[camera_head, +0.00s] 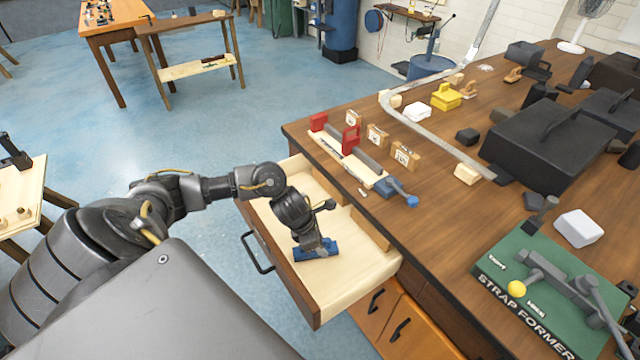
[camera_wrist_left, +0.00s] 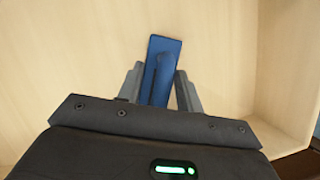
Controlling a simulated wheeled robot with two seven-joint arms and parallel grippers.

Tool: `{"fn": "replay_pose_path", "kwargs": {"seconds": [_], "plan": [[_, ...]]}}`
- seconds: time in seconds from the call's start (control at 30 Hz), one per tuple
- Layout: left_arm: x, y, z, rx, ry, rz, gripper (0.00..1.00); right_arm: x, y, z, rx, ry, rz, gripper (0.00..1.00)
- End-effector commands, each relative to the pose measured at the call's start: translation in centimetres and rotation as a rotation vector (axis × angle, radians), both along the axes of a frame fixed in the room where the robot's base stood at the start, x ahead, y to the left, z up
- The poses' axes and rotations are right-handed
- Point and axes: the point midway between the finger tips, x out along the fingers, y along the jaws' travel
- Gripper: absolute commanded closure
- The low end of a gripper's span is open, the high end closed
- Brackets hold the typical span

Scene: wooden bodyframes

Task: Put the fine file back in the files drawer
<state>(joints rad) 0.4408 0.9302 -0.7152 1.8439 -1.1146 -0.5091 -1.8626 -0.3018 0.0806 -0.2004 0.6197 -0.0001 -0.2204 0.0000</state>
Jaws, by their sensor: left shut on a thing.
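The files drawer (camera_head: 359,268) is pulled open under the bench, with a pale wooden floor and inner dividers. My left gripper (camera_head: 314,246) is inside the front part of the drawer, pointing down. It is shut on a flat blue piece (camera_head: 325,253) with a raised blue grip, which I take to be the fine file. In the left wrist view, the blue file (camera_wrist_left: 163,62) sits between the two fingers of the gripper (camera_wrist_left: 160,88), with pale wood behind it. I cannot tell whether it touches the drawer floor. My right gripper is out of view.
On the bench (camera_head: 440,225), a long pale tray (camera_head: 335,153) with red and blue end pieces lies near the drawer side, beside small wooden labelled blocks (camera_head: 406,157). A green strap former board (camera_head: 535,290) lies at the right. The drawer's back compartment (camera_head: 300,182) looks empty.

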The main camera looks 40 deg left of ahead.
Motion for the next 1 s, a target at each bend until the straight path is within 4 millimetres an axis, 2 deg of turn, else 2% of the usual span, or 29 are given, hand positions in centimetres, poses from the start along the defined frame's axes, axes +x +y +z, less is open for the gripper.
{"fn": "replay_pose_path", "kwargs": {"seconds": [0.13,0.17,0.3,0.67,0.77,1.0], "plan": [[0.0,0.0,-0.1,0.0,0.0,0.0,0.93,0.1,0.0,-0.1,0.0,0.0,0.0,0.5],[0.0,0.0,0.0,0.0,0.001,0.0,0.6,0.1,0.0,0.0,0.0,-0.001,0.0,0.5],[0.0,0.0,0.0,0.001,0.001,0.0,0.42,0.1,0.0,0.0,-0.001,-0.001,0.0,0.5],[-0.1,0.2,0.5,0.001,-0.001,0.0,0.42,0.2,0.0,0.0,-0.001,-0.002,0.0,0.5],[-0.4,0.5,1.7,0.0,-0.003,-0.001,0.42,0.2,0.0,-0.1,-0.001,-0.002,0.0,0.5],[-1.9,1.8,6.4,0.003,-0.004,-0.002,0.42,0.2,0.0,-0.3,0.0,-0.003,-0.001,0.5]]}}
